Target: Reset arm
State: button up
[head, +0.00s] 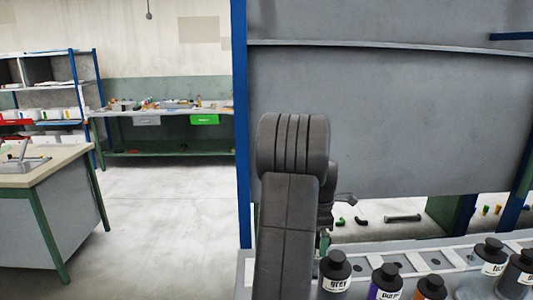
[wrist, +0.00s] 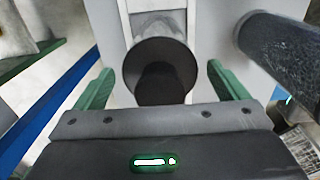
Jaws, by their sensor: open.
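My gripper (wrist: 158,80) is open, with its two green fingers apart in the wrist view. A dark bottle with a black cap (wrist: 162,88) shows between and beyond the fingers; I see no finger touching it. In the head view my arm hides most of the gripper, and only a little green shows beside the arm. A bottle labelled grey (head: 336,275) stands upright just right of my arm. A purple bottle (head: 384,284) and an orange one (head: 430,289) stand to its right.
More black-capped bottles (head: 490,258) stand at the right on a light rack with holes (head: 420,261). A large grey panel (head: 390,120) in a blue frame (head: 241,130) rises behind my arm. A workbench (head: 40,165) stands at left, with clear floor (head: 165,215) between.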

notch_tip(320, 180, down, 2)
jog(key=shift+f, duration=0.1)
jog(key=shift+r, duration=1.75)
jog(key=shift+f, duration=0.1)
